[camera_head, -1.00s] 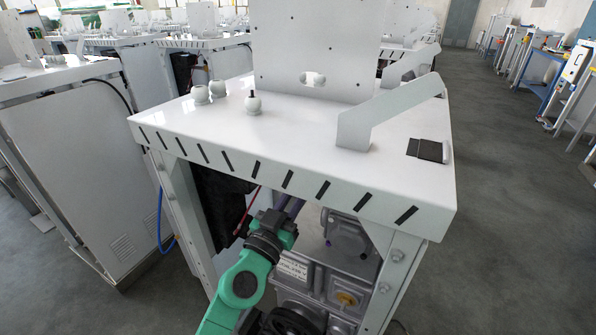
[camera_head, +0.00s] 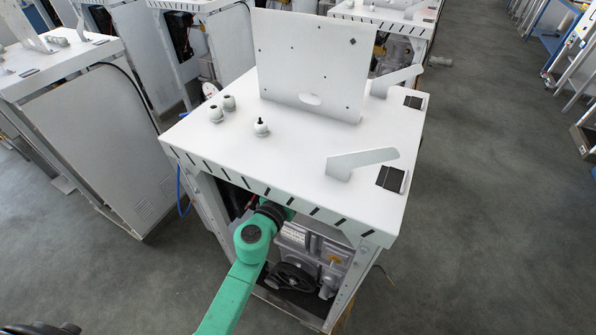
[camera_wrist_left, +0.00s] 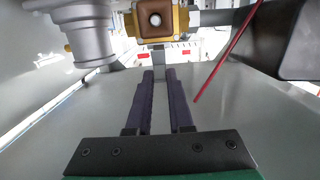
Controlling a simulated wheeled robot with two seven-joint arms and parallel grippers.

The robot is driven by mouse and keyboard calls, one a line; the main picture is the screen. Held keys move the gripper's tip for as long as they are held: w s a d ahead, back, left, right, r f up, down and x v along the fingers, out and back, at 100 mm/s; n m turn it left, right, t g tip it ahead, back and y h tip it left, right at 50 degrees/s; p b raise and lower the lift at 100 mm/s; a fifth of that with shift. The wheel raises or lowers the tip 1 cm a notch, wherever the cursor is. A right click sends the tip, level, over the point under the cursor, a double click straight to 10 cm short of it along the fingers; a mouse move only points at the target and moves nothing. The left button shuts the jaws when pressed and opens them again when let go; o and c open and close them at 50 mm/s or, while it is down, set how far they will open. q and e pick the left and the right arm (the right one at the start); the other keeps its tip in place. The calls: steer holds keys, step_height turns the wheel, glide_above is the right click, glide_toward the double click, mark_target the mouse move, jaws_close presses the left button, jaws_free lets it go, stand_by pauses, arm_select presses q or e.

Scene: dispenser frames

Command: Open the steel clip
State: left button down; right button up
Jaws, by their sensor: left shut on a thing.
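In the left wrist view the two dark fingers of my left gripper (camera_wrist_left: 159,76) reach forward, close together with a narrow gap. They are shut on a thin grey metal strip, which looks like the steel clip (camera_wrist_left: 159,60), standing upright between the fingertips. Its far end is below a brass fitting (camera_wrist_left: 182,20) with a brown square cap. In the head view my green left arm reaches under the top of the white dispenser frame (camera_head: 290,160), and the fingers and the clip are hidden there. My right gripper is not in view.
A thin red rod (camera_wrist_left: 226,52) slants right of the fingers, with a dark box (camera_wrist_left: 290,42) beyond it. A grey metal pipe body (camera_wrist_left: 88,35) is at upper left. Grey machinery (camera_head: 312,250) and a black wheel (camera_head: 292,279) sit inside the frame near my arm.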

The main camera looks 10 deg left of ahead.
arm_select(q)
steer(key=c, duration=0.8)
jaws_free()
steer(key=b+v, duration=0.3)
steer(key=v, duration=1.1)
steer(key=shift+s, duration=0.3)
steer(key=shift+a, duration=0.1)
